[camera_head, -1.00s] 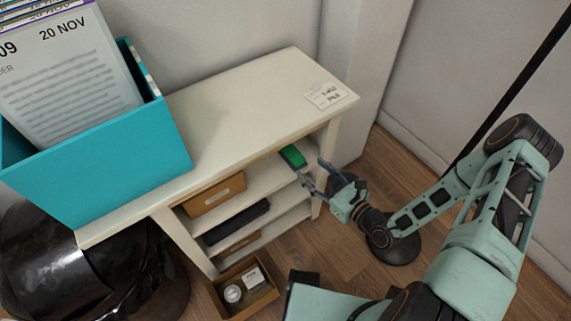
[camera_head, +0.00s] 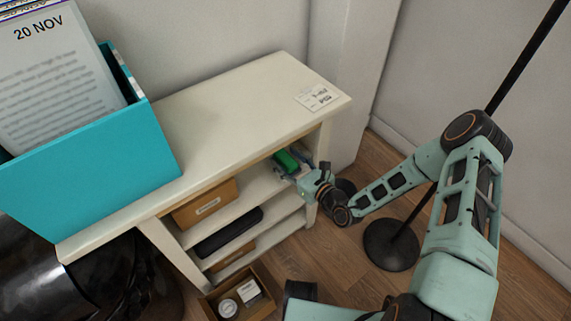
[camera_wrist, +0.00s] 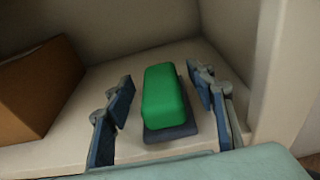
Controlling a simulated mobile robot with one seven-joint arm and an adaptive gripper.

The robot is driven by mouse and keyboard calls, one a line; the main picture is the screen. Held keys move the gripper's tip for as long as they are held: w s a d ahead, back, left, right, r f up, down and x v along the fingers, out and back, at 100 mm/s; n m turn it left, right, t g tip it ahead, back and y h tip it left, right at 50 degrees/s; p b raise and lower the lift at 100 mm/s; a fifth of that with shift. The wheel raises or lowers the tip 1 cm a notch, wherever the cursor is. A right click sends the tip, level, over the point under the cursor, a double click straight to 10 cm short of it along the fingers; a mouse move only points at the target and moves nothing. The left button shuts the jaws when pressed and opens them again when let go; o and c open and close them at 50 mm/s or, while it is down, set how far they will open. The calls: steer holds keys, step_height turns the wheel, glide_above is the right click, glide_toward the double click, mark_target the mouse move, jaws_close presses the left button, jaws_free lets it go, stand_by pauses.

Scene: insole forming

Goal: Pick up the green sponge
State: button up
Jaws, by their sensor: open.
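The green sponge (camera_wrist: 164,98) lies on a dark blue-grey base (camera_wrist: 172,133) on the shelf in the wrist view. It also shows on the top shelf of the cabinet in the head view (camera_head: 286,161). My gripper (camera_wrist: 168,108) is open, with one blue finger to the left of the sponge and the other to its right. Both fingers appear apart from the sponge. In the head view my gripper (camera_head: 292,169) reaches into the shelf opening at the sponge and partly hides it.
The cream cabinet (camera_head: 215,115) has its top board just above the sponge's shelf. A brown box (camera_wrist: 38,88) stands to the sponge's left; the cabinet's side wall (camera_wrist: 285,75) is to its right. A round-based black stand (camera_head: 391,245) is on the floor at right.

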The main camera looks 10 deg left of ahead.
steer(key=shift+w+a, duration=0.1)
steer(key=shift+w, duration=0.05)
steer(key=shift+c, duration=0.5)
steer(key=shift+r, duration=0.15)
steer(key=c, duration=1.1)
